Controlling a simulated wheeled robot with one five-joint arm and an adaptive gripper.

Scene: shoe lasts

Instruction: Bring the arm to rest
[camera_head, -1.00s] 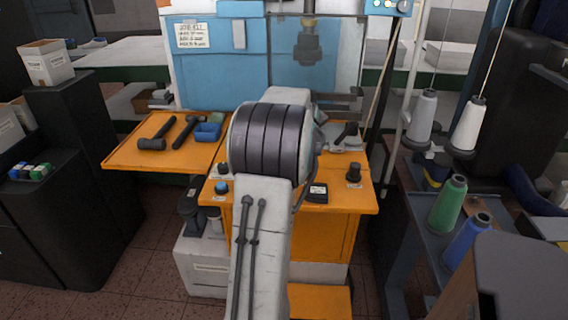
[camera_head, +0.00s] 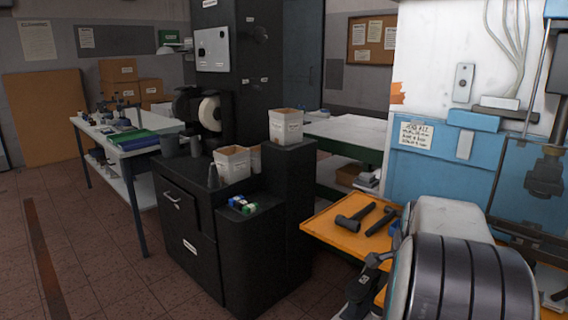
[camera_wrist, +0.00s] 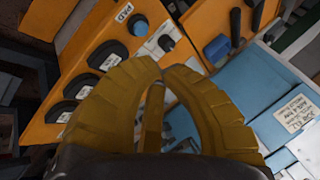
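My gripper (camera_wrist: 167,70) shows in the wrist view with two curved yellow-brown fingers. Their tips come almost together, and I see nothing held between them. Behind the fingers is the orange machine table with several dark oval pieces and a blue-topped knob. In the head view a thick, black-banded joint of my arm fills the lower right corner. My gripper cannot be made out in that view.
The orange table (camera_head: 330,230) carries two dark hammers (camera_head: 355,219) beside the blue and white machine (camera_head: 440,175). A black cabinet (camera_head: 188,240) holds a white box (camera_head: 232,165). A workbench (camera_head: 125,150) stands at left. Open floor (camera_head: 90,275) lies at lower left.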

